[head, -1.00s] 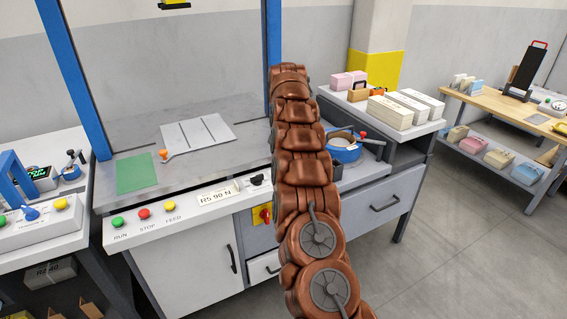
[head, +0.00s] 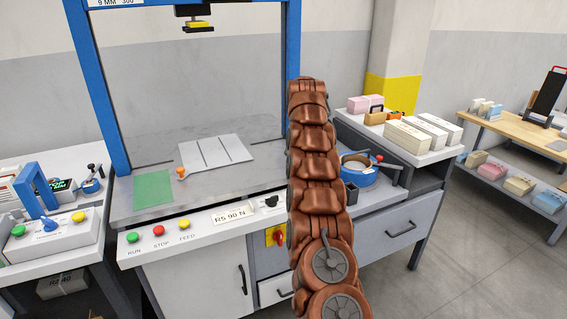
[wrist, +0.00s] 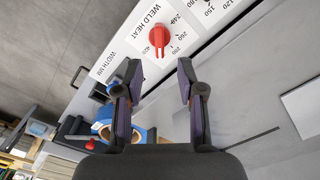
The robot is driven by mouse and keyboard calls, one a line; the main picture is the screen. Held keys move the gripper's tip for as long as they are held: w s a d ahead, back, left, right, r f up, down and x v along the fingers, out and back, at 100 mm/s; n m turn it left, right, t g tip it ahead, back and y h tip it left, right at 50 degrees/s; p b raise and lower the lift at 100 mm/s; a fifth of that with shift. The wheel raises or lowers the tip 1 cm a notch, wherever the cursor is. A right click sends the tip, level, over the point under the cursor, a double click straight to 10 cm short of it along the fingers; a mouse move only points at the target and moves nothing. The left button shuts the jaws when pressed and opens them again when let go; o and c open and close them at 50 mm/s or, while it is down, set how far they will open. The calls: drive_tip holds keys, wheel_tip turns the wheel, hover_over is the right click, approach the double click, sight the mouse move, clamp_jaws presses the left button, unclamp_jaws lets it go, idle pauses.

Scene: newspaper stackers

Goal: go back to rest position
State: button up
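My arm rises through the middle of the head view, and its end is hidden behind its own links there. In the wrist view my gripper (wrist: 158,82) is open, with its two fingers apart and nothing held between them. Beyond the fingertips is a white panel marked WELD HEAT (wrist: 145,28) with a red knob (wrist: 158,38). The knob shows between and past the fingers; I cannot tell the distance to it. A blue strap roll (wrist: 112,118) shows left of the fingers.
The blue-framed machine table (head: 255,178) stands ahead, with a white grooved plate (head: 215,153) and a green sheet (head: 153,189). Paper stacks (head: 420,138) lie on the right bench. A wooden table (head: 510,130) stands farther right. Open floor (head: 460,260) is at the lower right.

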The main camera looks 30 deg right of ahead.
drive_tip(key=s+a+r+n+p, duration=0.25)
drive_tip(key=s+a+r, duration=0.45)
drive_tip(key=a, duration=0.4)
drive_tip(key=s+a+r+n+p, duration=0.1)
drive_tip(key=s+a+r+n, duration=0.4)
drive_tip(key=s+a, duration=0.5)
drive_tip(key=s+a+f+p, duration=0.1)
drive_tip(key=s+a, duration=0.1)
drive_tip(key=s, duration=0.8)
drive_tip(key=s+a+f+n+g+p, duration=0.1)
drive_tip(key=s+a, duration=0.2)
drive_tip(key=s, duration=0.8)
drive_tip(key=s+a+f+n+p, duration=0.1)
drive_tip(key=s+a+f, duration=0.1)
drive_tip(key=s, duration=0.8)
drive_tip(key=shift+s+a+g+p, duration=0.15)
drive_tip(key=shift+a+g+p, duration=0.15)
drive_tip(key=shift+g+p, duration=0.1)
